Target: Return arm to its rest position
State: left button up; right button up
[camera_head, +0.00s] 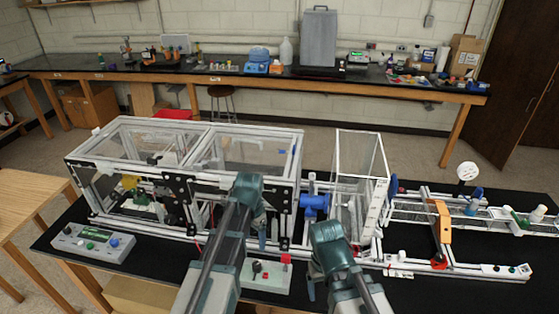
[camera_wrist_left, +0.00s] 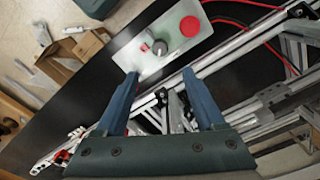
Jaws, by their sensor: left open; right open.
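My left arm reaches in from the bottom of the head view, and its gripper (camera_head: 262,235) hangs at the front edge of the extrusion frame (camera_head: 200,180). In the left wrist view the left gripper (camera_wrist_left: 165,95) is open, its two blue fingers apart with nothing held between them. A small pale control box (camera_wrist_left: 172,45) with a red button and a grey knob lies beyond the fingertips; it also shows in the head view (camera_head: 262,284). My right gripper (camera_head: 325,275) is right of that box, in front of the clear upright panel. Its fingers are partly hidden, and no held object shows.
A grey control box (camera_head: 92,243) sits at the black table's left front. A clear panelled box (camera_head: 358,175) and a rail with an orange bracket (camera_head: 440,225) stand to the right. Some bare black tabletop (camera_head: 460,300) shows at the front right.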

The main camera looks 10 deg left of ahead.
pick_arm(q)
jog(key=s+d+f+n+y+b, duration=0.1)
jog(key=s+d+f+n+b, duration=0.1)
jog(key=s+d+f+b, duration=0.8)
jog(key=s+f+b, duration=0.3)
jog(key=s, duration=0.1)
jog(key=shift+s+d+f+n, duration=0.2)
jog(key=shift+s+n, duration=0.1)
jog(key=shift+n, duration=0.1)
pick_arm(e)
notch_tip(320, 180, down, 14)
jog(key=shift+r, duration=0.25)
pick_arm(q)
jog(key=shift+c, duration=0.2)
pick_arm(e)
jog(key=shift+c, duration=0.2)
